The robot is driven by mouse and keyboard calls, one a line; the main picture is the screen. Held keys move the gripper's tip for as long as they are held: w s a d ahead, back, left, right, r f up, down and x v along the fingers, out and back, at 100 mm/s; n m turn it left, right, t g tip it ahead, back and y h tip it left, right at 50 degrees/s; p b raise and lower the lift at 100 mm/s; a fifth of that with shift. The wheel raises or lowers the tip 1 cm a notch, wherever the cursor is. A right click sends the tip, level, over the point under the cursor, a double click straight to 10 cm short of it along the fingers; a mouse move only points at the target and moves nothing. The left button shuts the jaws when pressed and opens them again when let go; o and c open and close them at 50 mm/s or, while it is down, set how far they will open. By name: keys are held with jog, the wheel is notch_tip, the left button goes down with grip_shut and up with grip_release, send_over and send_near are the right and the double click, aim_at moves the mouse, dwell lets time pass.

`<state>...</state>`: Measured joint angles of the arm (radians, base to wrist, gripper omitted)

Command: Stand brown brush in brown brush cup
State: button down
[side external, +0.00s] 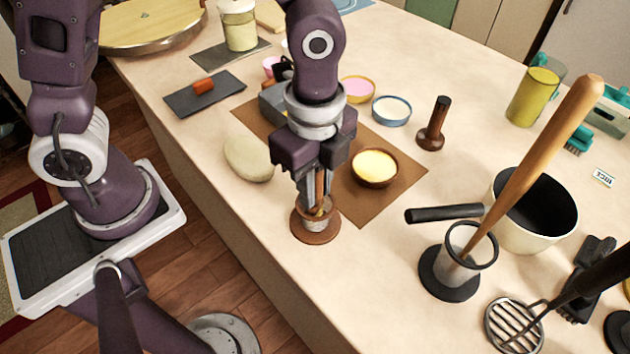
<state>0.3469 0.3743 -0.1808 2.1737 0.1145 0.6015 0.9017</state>
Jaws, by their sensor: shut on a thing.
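The brown brush cup (316,237) stands upright near the counter's front edge, with a round brown base and a small upright holder on top. My gripper (318,200) points straight down directly above the cup, with its fingertips close to the cup's rim. It is shut on the brown brush (322,186), a slim brown piece that shows between the fingers. The brush is roughly upright and its lower end is at the cup's mouth. The fingers and the rim hide how deep it sits and whether it touches the cup's bottom.
A bowl of yellow stuff (375,167) sits close right on a brown mat (405,180). A pale oval object (248,158) lies left. A tall wooden handle (545,150) leans from a black-based holder (448,286) at right. The counter between cup and holder is clear.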

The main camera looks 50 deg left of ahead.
jog(key=c, duration=1.2)
grip_release()
jog(key=shift+r, duration=0.4)
notch_tip(320, 180, up, 6)
jog(key=shift+f, duration=0.1)
jog(key=s+a+r+n+t, duration=0.2)
jog(key=s+a+r+n, duration=0.1)
jog(key=a+n, duration=0.1)
jog(key=s+a+r+n+t, duration=0.1)
jog(key=s+a+r+n, duration=0.2)
jog(key=a+n, duration=0.2)
jog(key=s+a+r+n+t, duration=0.2)
jog(key=s+a+r+n, duration=0.1)
jog(key=n, duration=0.5)
jog(key=shift+s+a+t, duration=0.3)
jog(key=shift+s+a, duration=0.1)
jog(key=shift+a, duration=0.4)
